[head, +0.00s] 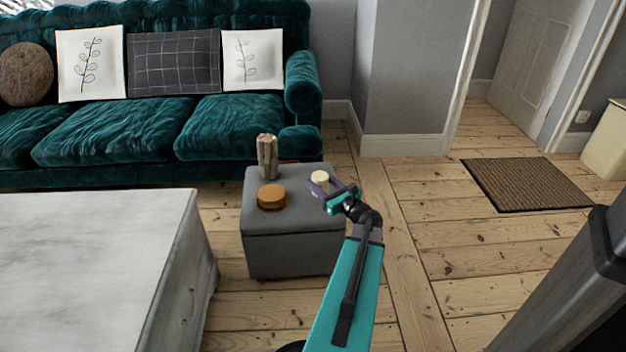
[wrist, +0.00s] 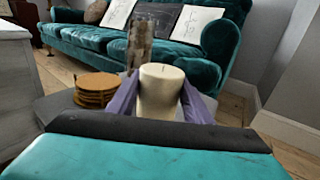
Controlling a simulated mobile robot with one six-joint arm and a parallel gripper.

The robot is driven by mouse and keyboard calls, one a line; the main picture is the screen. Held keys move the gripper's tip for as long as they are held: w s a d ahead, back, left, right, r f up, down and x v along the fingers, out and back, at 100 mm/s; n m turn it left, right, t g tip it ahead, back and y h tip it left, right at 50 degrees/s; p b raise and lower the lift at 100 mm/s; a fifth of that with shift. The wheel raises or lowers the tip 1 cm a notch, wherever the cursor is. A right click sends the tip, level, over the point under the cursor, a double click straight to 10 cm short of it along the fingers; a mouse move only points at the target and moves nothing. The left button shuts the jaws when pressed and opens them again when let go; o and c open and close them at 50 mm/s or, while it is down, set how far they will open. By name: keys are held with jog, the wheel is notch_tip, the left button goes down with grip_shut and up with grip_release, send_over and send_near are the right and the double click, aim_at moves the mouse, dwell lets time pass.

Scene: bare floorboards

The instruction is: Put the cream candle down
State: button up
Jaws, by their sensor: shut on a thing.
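The cream candle (head: 320,180) is held upright between the purple fingers of my gripper (head: 329,189), over the right side of a grey box-shaped ottoman (head: 290,250). In the wrist view the candle (wrist: 159,92) stands between both fingers, with its wick on top. My gripper (wrist: 160,105) is shut on it. The candle's base is hidden behind my gripper, so I cannot tell whether it touches the ottoman's top.
A stack of round wooden coasters (head: 271,196) and a wood-textured pillar (head: 268,156) stand on the ottoman, left of the candle. A teal sofa (head: 120,130) is behind, and a pale table (head: 90,270) is at left. Floor at right is open, with a brown doormat (head: 525,184).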

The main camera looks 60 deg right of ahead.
jog(key=w+d+b, duration=0.1)
jog(key=w+d, duration=0.3)
jog(key=w+d+b, duration=0.1)
jog(key=w+d, duration=0.1)
jog(key=shift+w+d+f+b, duration=0.3)
jog(key=shift+d+f+b, duration=0.05)
jog(key=shift+f, duration=0.05)
jog(key=shift+f+b, duration=1.15)
jog(key=shift+f, duration=0.6)
jog(key=shift+f, duration=0.15)
jog(key=o, duration=1.2)
jog(key=shift+s+a+r, duration=0.2)
jog(key=shift+s, duration=0.35)
jog(key=p+v, duration=0.3)
jog(key=v, duration=0.8)
jog(key=shift+p, duration=0.4)
